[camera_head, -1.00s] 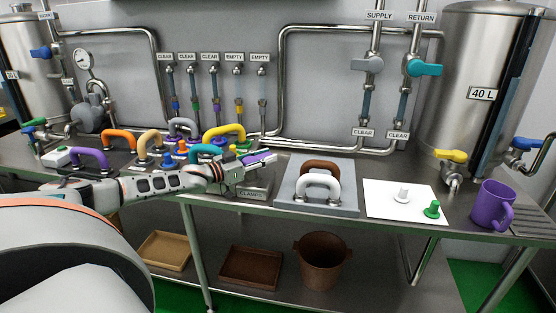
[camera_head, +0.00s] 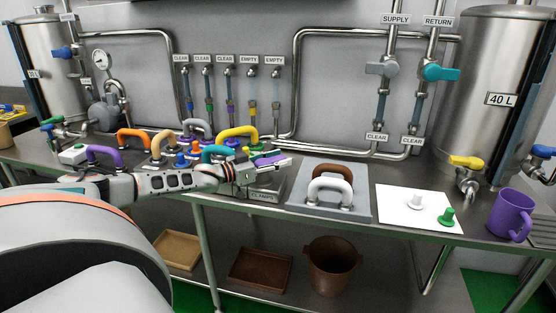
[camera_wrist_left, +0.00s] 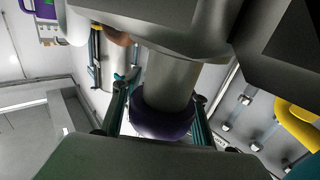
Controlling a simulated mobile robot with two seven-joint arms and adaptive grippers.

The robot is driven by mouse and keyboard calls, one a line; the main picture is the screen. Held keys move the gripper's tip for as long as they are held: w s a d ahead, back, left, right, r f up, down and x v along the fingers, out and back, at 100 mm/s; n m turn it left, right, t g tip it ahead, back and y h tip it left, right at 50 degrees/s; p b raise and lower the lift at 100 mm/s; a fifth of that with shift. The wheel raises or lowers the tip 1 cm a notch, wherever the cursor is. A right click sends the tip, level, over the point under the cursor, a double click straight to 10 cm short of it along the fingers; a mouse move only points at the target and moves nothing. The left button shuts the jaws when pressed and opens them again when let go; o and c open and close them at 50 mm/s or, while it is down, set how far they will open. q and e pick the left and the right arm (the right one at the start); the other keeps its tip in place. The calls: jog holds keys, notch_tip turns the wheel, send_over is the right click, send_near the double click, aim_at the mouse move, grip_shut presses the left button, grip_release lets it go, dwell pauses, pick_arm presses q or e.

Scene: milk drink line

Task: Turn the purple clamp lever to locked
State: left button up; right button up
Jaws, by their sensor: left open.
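The purple clamp lever (camera_head: 267,159) shows as a short purple strip above the grey clamp block (camera_head: 264,196), roughly sideways in the head view. Its exact angle is hard to tell, since my gripper covers part of it. My left gripper (camera_head: 268,167) is at the lever, with its fingers pointing right. In the left wrist view a rounded purple part (camera_wrist_left: 162,122) on a metal cylinder (camera_wrist_left: 168,80) shows between the two separated fingers; it looks like part of the lever. Contact with the fingers cannot be told. My right gripper is not in view.
Several coloured handles stand to the left, including a yellow handle (camera_head: 238,133) close behind my gripper and a teal one (camera_head: 218,152). A grey plate (camera_head: 300,207) with brown and white handles is right of the block. A purple mug (camera_head: 511,213) stands far right.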

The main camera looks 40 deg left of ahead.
pick_arm(q)
jog(key=shift+s, duration=0.1)
jog(key=shift+s+a+f, duration=0.1)
jog(key=shift+s+a, duration=0.1)
jog(key=shift+s, duration=0.3)
jog(key=shift+v, duration=5.35)
